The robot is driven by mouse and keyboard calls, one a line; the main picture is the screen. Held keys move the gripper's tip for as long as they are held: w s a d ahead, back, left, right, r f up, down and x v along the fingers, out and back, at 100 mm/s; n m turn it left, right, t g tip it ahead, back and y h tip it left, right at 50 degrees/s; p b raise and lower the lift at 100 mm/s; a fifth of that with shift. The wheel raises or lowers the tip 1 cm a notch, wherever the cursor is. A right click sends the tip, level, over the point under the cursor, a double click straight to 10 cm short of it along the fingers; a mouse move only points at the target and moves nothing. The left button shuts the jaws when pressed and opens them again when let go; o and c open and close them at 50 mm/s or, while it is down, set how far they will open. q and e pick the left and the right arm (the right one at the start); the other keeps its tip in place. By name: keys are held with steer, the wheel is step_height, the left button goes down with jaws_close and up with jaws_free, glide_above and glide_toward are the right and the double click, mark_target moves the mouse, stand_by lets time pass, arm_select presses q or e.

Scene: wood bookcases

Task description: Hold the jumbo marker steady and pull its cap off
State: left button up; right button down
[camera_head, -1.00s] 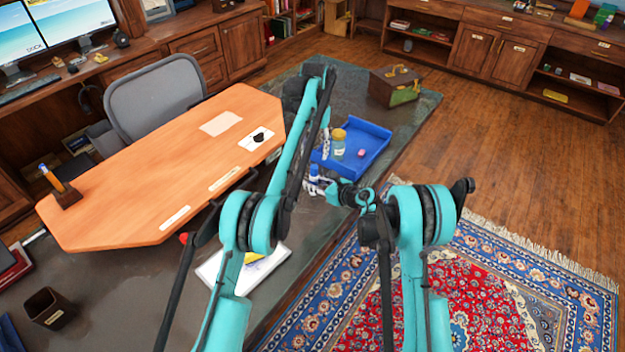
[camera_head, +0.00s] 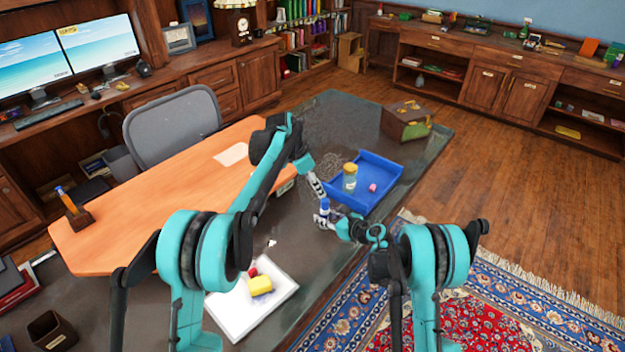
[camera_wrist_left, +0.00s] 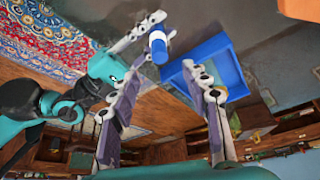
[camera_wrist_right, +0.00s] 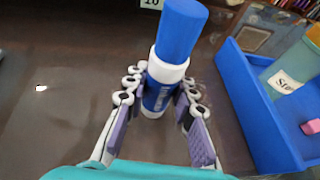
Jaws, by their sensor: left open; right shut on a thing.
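The jumbo marker (camera_wrist_right: 162,75) has a blue cap (camera_wrist_right: 181,28), a white collar and a blue labelled body. It stands upright on the dark desk, and also shows in the head view (camera_head: 325,204) and left wrist view (camera_wrist_left: 158,46). My right gripper (camera_wrist_right: 160,92) is shut around the marker's body below the cap; it also shows in the head view (camera_head: 325,219). My left gripper (camera_head: 318,188) is open and empty, just above the marker in the head view. In the left wrist view its fingers (camera_wrist_left: 160,75) point towards the blue cap, apart from it.
A blue tray (camera_head: 385,177) with a jar (camera_head: 350,177) and a pink block (camera_head: 373,188) lies close to the marker. A wooden box (camera_head: 405,124) stands behind it. A white tray (camera_head: 235,312) with a yellow item (camera_head: 260,285) lies nearer me. Bare desk surrounds the marker's left side.

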mark_target(325, 200)
arm_select(q)
steer(key=x, duration=0.9)
jaws_close()
steer(key=shift+r, duration=0.25)
stand_by(0.6)
steer(key=shift+r, duration=0.9)
steer(key=shift+r, duration=2)
arm_select(e)
steer(key=c, duration=1.2)
jaws_free()
